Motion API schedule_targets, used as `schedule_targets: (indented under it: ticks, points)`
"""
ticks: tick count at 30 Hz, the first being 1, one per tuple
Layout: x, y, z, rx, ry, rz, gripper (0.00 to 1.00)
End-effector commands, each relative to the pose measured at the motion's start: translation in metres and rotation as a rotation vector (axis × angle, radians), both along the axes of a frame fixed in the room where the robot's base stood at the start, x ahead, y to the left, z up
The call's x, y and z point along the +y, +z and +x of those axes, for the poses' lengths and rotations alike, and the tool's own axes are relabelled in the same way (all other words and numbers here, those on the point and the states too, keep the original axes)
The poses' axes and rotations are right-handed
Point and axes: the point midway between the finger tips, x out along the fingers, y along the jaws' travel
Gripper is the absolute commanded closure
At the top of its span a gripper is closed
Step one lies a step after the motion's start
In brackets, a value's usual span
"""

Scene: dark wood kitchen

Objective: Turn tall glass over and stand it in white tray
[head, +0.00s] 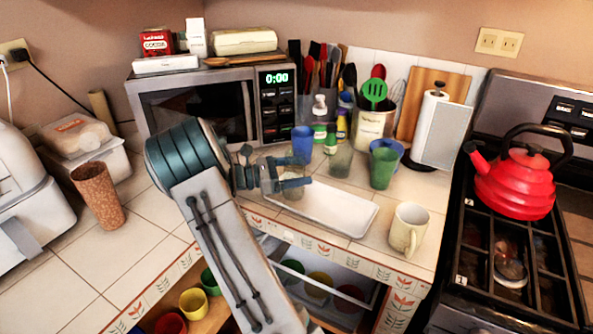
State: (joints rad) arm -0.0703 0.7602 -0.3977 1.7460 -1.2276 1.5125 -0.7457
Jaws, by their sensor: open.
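The white tray (335,211) lies on the tiled counter near its front edge, in the middle of the head view. A clear glass (291,192) shows at the tray's left end, partly hidden by my gripper (303,171). The gripper is open, with its fingers pointing right across this glass; I cannot tell whether they touch it or which way up it is. Another see-through, greyish glass (340,163) stands behind the tray. I cannot tell for certain which of the two is the tall glass.
A blue cup (302,140), a green cup (382,168) and a cream mug (408,230) stand around the tray. The microwave (200,108) and utensil pot (372,130) are behind. A brown tumbler (98,195) stands left; a red kettle (515,182) is on the stove.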

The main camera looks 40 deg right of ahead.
Motion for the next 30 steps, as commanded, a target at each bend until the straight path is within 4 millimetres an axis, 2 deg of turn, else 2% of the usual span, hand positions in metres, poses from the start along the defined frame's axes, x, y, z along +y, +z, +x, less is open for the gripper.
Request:
schedule_targets:
  ticks: [5, 8, 15, 21, 25, 30]
  points:
    - [0.007, -0.001, 0.004, 0.0, 0.002, 0.0, 0.19]
    - [0.021, -0.001, 0.011, 0.0, 0.004, 0.001, 0.19]
    - [0.07, -0.002, 0.035, 0.0, 0.005, 0.0, 0.19]
    - [0.105, -0.002, 0.052, 0.0, 0.003, 0.0, 0.19]
    - [0.118, -0.001, 0.058, 0.0, 0.001, 0.0, 0.19]
    - [0.124, -0.001, 0.061, -0.001, 0.0, 0.0, 0.19]
